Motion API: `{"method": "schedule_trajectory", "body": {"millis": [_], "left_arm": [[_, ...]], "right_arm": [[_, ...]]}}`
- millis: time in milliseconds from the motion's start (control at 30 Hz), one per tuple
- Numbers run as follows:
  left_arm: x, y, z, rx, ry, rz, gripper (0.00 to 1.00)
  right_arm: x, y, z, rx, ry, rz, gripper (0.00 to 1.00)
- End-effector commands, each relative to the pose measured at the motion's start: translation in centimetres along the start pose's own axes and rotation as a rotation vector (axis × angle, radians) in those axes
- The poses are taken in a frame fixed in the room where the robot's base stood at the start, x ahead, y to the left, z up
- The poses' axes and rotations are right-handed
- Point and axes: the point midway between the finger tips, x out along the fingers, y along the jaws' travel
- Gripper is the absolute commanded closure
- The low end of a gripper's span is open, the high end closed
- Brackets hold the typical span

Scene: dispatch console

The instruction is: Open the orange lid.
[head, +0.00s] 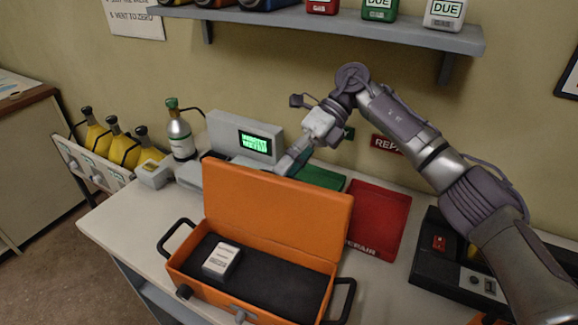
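The orange lid (275,208) stands raised, tilted back at the rear of the orange case (253,303). The case is open on the table, with dark foam inside and a black handle at each end. A small white labelled device (222,260) lies on the foam at the left. My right gripper (288,164) is just behind and above the lid's upper edge, pointing down to the left. Its fingertips are small and close to the edge, so I cannot tell whether they touch it or are open. My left gripper is not in view.
A grey monitor (243,137) with a green screen stands behind the case. A red mat (378,215) and a green mat (322,178) lie to the right and behind. A grey cylinder (180,135) and yellow cylinders (123,150) are left. A wall shelf (400,35) hangs above.

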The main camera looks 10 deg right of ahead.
Motion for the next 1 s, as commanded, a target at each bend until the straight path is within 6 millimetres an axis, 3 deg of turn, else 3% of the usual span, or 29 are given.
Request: {"method": "schedule_trajectory", "body": {"millis": [167,433,600,967,1000], "left_arm": [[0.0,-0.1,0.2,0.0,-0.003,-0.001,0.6],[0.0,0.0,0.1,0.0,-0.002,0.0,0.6],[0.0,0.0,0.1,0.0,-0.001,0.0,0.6],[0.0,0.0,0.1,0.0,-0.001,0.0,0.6],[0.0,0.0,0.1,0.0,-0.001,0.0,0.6]], "right_arm": [[-0.8,0.0,0.0,0.0,0.0,-0.001,0.63],[-5.4,0.1,0.1,0.001,-0.002,-0.001,0.63],[-7.0,0.0,0.1,0.0,-0.001,0.0,0.63],[-7.5,0.0,0.0,0.0,0.001,0.0,0.63],[-7.5,0.0,0.0,0.0,0.001,0.0,0.7]]}}
